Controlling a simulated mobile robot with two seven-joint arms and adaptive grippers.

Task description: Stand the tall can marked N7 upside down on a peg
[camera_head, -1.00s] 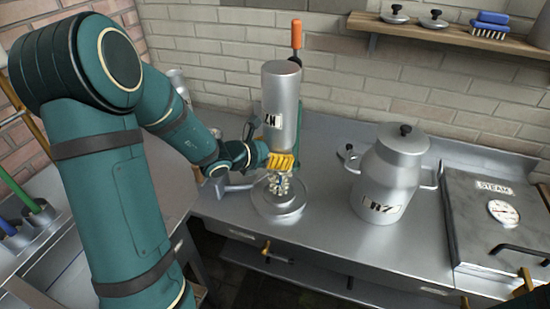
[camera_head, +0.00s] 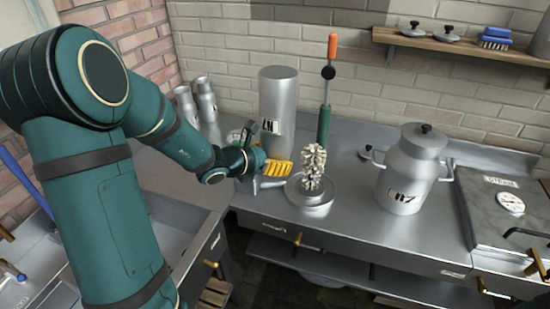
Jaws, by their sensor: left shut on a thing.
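A tall silver can (camera_head: 278,95) stands in the air, upright in the picture, and its label reads upside down, like an inverted N7. My left gripper (camera_head: 278,168) has yellow fingers and is shut on the can at its lower end. The can is left of a bristly upright brush (camera_head: 313,165) in a round metal dish (camera_head: 314,200), and apart from it. The can's lower rim is partly hidden by the fingers. A peg cannot be made out clearly; the counter behind my left wrist is partly hidden. My right gripper is not in view.
A green post with an orange handle (camera_head: 332,46) stands behind the brush. Two smaller cans (camera_head: 206,98) stand at the back left. A wall shelf (camera_head: 455,45) holds lids and a brush.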

